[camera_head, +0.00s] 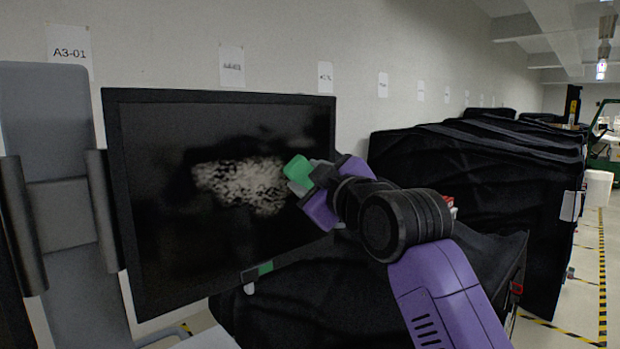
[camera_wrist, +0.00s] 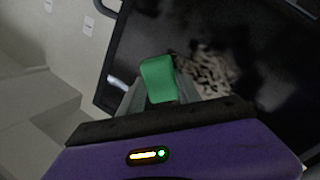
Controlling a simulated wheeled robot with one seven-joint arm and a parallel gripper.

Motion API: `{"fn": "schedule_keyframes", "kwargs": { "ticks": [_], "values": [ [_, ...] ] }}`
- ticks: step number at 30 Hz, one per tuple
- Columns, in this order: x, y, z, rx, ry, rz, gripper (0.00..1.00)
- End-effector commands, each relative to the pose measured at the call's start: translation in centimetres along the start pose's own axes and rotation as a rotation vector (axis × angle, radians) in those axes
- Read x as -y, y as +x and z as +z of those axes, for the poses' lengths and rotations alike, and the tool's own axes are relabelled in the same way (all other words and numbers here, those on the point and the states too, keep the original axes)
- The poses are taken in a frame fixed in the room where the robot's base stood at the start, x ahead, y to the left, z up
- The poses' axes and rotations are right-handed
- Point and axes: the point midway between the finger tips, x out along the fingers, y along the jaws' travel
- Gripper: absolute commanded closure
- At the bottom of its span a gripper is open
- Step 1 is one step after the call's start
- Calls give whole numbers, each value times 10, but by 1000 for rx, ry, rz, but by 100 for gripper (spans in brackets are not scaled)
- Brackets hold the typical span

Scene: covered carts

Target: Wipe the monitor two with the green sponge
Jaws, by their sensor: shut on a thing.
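The monitor (camera_head: 160,230) is a large dark screen at the left of the head view, with a pale speckled smudge (camera_head: 235,185) across its middle. It also fills the upper right of the wrist view (camera_wrist: 275,75). My gripper (camera_head: 308,178) is shut on the green sponge (camera_head: 297,169) at the right part of the screen, by the right end of the smudge. In the wrist view the sponge (camera_wrist: 158,78) stands out between the fingers, with the smudge just to its right. I cannot tell whether the sponge touches the screen.
A grey panel with dark posts (camera_head: 60,215) stands left of the monitor. Black covered carts (camera_head: 480,170) line the wall to the right. A black cover (camera_head: 300,300) lies below the screen. The wall behind carries paper labels (camera_head: 232,66). An aisle with yellow-black floor tape (camera_head: 602,270) is at far right.

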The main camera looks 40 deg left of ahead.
Motion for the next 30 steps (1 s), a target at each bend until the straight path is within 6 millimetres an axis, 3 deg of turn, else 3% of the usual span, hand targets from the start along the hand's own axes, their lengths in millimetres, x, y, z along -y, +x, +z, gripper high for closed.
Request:
{"fn": "schedule_keyframes", "kwargs": {
  "ticks": [8,30],
  "values": [
    [0,-1,1,0,0,1,93],
    [0,-67,1,-1,1,1,93]
  ]
}}
